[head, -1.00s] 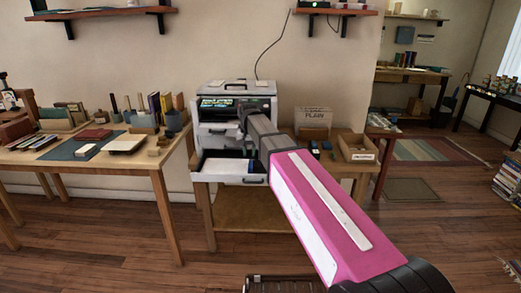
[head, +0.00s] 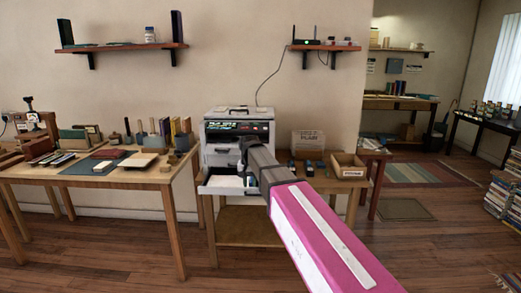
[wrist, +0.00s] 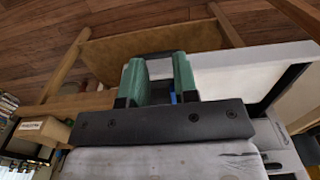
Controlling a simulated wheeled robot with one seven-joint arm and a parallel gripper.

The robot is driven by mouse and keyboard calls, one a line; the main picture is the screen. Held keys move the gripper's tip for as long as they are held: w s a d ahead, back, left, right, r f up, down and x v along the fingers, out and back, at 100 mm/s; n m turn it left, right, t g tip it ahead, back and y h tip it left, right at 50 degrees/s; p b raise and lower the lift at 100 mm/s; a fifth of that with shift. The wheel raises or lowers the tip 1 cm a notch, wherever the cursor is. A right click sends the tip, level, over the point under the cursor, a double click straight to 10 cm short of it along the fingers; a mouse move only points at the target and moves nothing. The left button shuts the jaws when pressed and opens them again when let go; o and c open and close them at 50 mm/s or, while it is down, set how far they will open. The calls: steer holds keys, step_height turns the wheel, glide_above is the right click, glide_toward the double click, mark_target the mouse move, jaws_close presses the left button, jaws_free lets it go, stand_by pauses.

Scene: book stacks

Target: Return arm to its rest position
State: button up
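My arm reaches forward over the open drawer (head: 222,187) of a white printer-like machine (head: 222,130) in the head view. My gripper end is dark and mostly hidden in the head view by the arm itself. In the wrist view my gripper (wrist: 159,64) has two green fingers standing apart, with a clear gap and nothing visibly held between them. A white drawer wall (wrist: 225,70) lies beside the right finger. A small blue patch shows low between the fingers. Whether the fingers touch the drawer cannot be told.
A wooden table (head: 120,178) with books and tools stands at the left. An open cardboard box (head: 347,166) sits on the machine's stand at the right. A wall shelf (head: 112,47) hangs above the left table. The floor at front left is clear.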

steer(key=s+d+f, duration=1.9)
steer(key=d+f, duration=0.3)
steer(key=d, duration=0.1)
steer(key=shift+s+d+f, duration=0.15)
steer(key=shift+d+f, duration=0.15)
steer(key=shift+d, duration=0.05)
steer(key=shift+c, duration=0.3)
stand_by(0.3)
